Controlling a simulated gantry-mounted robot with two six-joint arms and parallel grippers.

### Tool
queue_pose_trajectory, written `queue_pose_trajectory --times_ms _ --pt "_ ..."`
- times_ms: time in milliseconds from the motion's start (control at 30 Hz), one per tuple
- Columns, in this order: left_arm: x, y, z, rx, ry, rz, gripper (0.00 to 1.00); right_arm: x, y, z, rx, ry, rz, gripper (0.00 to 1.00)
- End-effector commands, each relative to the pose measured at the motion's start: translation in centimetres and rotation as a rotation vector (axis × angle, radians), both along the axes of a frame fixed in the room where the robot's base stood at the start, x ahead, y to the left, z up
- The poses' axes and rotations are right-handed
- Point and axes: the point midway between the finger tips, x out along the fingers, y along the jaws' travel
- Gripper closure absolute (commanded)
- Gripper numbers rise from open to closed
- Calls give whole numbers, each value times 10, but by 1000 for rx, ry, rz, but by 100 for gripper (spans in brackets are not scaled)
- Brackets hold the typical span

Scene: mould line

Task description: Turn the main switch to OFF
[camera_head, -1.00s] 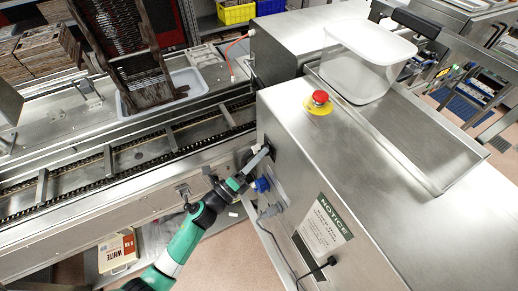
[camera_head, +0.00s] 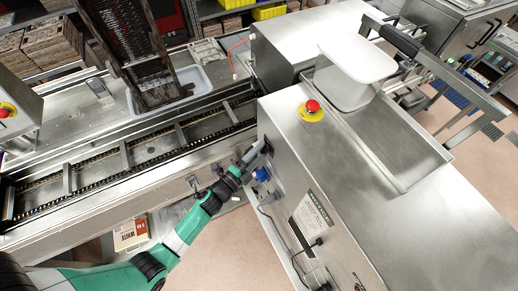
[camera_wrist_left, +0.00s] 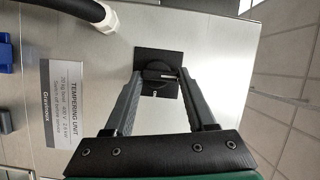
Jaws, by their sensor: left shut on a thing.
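The main switch (camera_wrist_left: 160,70) is a black rotary knob on a square black plate, on the steel side panel of the tempering unit. In the head view the switch (camera_head: 267,148) is a small dark patch, mostly behind the gripper tip. My left gripper (camera_wrist_left: 160,78) has one finger on each side of the knob and is shut on it. In the head view the left gripper (camera_head: 254,156) reaches the panel from the lower left. The knob's bar lies roughly level in the wrist view; its ON and OFF marks cannot be read. My right gripper is not in view.
A label (camera_wrist_left: 80,100) reading TEMPERING UNIT and a black cable (camera_wrist_left: 90,10) are beside the switch. Below it in the head view are a blue connector (camera_head: 262,174) and a notice (camera_head: 312,220). A red emergency button (camera_head: 312,106) sits on top of the cabinet.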

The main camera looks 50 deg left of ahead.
Motion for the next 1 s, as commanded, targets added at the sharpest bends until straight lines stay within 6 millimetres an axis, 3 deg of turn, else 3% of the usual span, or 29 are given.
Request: queue_pose_trajectory --times_ms 33,433,467,567,1000 --pt "-3 1 -9 -10 23 6 100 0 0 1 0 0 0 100" --pt "-3 0 -10 -16 25 6 99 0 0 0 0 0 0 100" --pt "-3 1 -10 -16 25 6 40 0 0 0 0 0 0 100" --pt "-3 1 -10 -15 23 6 25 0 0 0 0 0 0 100" --pt "-1 0 -5 -12 14 3 25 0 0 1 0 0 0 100"
